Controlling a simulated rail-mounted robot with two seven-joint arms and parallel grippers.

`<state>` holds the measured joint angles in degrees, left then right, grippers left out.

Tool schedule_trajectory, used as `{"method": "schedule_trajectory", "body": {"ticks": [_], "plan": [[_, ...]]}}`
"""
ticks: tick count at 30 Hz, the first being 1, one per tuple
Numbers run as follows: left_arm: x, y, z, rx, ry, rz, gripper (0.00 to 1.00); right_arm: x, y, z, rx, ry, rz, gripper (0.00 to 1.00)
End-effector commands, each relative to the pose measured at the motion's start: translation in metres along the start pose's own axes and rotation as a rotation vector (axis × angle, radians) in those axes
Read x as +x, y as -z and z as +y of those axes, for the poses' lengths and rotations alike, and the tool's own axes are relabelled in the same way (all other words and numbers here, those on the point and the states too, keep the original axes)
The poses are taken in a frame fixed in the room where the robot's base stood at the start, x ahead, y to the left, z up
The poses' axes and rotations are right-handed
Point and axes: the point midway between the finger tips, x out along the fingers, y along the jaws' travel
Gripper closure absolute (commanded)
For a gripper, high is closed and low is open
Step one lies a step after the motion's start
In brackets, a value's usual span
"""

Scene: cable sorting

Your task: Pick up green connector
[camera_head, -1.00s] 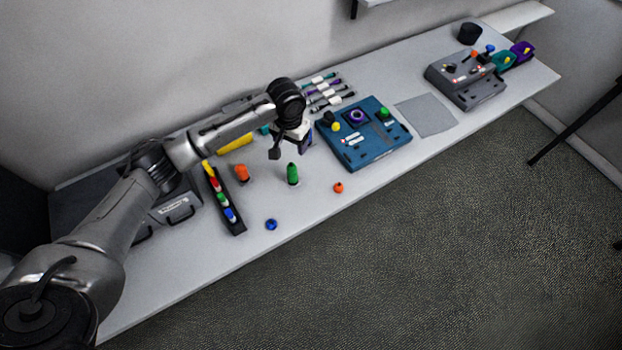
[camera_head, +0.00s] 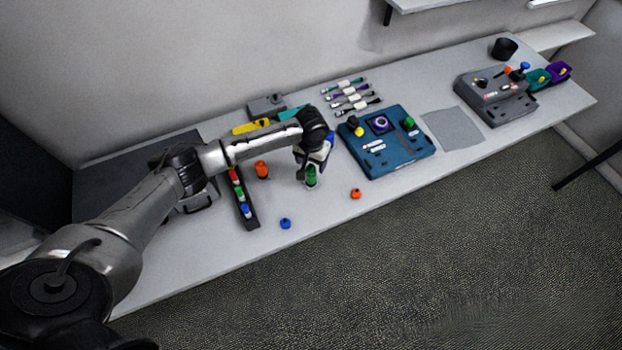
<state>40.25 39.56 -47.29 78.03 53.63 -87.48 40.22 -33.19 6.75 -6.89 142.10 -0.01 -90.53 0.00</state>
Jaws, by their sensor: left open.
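The green connector (camera_head: 311,177) stands upright on the grey table (camera_head: 330,212), near the middle of the head view. My left gripper (camera_head: 312,167) is open and points down right at the green connector, around or just above its upper part. The fingers partly cover the connector's top, and I cannot tell whether they touch it. My right gripper is not in view.
An orange connector (camera_head: 262,169) stands to the left, beside a black strip (camera_head: 252,221) holding colored connectors. A blue piece (camera_head: 285,223) and an orange piece (camera_head: 355,194) lie nearer the front edge. A blue panel box (camera_head: 402,160) stands to the right.

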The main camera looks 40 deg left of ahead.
Motion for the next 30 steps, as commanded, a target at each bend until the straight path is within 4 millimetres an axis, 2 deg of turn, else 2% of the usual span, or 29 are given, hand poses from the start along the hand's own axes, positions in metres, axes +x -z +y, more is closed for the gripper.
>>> {"method": "schedule_trajectory", "body": {"ticks": [10,21,30], "plan": [[0.043,0.000,-0.001,0.000,0.001,-0.002,0.33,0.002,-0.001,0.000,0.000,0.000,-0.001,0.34],[0.050,-0.001,-0.001,0.002,0.001,-0.001,0.33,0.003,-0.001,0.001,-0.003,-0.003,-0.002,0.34],[0.050,-0.001,-0.001,0.001,0.001,-0.001,0.61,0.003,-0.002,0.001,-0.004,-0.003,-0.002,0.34]]}}
